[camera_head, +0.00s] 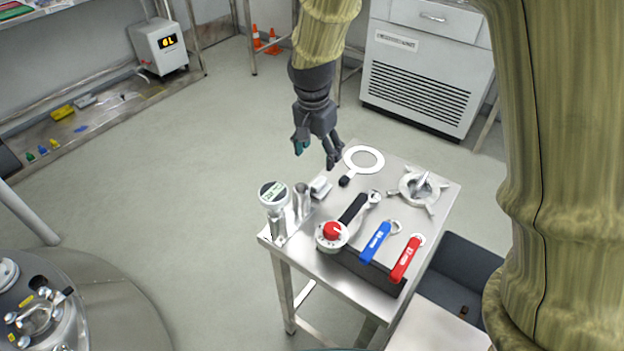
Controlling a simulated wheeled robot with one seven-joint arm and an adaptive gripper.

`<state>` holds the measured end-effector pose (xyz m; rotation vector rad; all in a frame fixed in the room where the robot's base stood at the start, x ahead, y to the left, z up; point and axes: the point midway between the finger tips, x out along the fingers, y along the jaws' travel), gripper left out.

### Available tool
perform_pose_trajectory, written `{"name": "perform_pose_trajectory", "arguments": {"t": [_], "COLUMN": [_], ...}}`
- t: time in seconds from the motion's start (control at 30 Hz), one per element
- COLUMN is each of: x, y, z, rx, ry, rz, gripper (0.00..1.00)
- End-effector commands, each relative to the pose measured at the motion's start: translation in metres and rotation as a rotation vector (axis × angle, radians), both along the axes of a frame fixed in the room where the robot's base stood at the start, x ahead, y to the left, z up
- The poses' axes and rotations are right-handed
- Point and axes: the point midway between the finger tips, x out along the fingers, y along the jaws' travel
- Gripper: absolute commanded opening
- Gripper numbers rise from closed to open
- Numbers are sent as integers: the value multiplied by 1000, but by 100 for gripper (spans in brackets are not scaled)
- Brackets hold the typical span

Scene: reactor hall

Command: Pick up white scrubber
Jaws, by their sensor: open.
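My gripper (317,155) hangs fingers-down above the far left edge of the steel table (421,263). Its fingers are spread apart and nothing shows between them. A small white block-like thing (320,187), which looks like the white scrubber, lies on the table near its left edge. It appears just below my gripper in the picture, apart from the fingers. Its exact shape is too small to tell.
A red-knobbed device (333,235), a blue-handled tool (375,243) and a red-handled tool (406,259) lie nearer. Open floor lies left.

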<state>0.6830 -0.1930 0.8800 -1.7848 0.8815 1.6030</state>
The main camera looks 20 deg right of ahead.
Motion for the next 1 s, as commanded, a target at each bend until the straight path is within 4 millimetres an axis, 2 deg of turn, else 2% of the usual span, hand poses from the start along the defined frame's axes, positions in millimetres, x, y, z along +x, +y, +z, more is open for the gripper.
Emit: {"name": "perform_pose_trajectory", "arguments": {"t": [0.13, 0.33, 0.63, 0.9, 1.0], "x": [-5, 7, 8, 6, 6], "y": [-4, -6, -3, 2, 1], "z": [-14, -47, -67, -102, -109], "rx": [0, 0, 0, 0, -1], "ry": [-2, 10, 13, 14, 14], "rz": [-4, -4, -2, 0, 1], "gripper": [70, 70, 70, 70, 70]}}
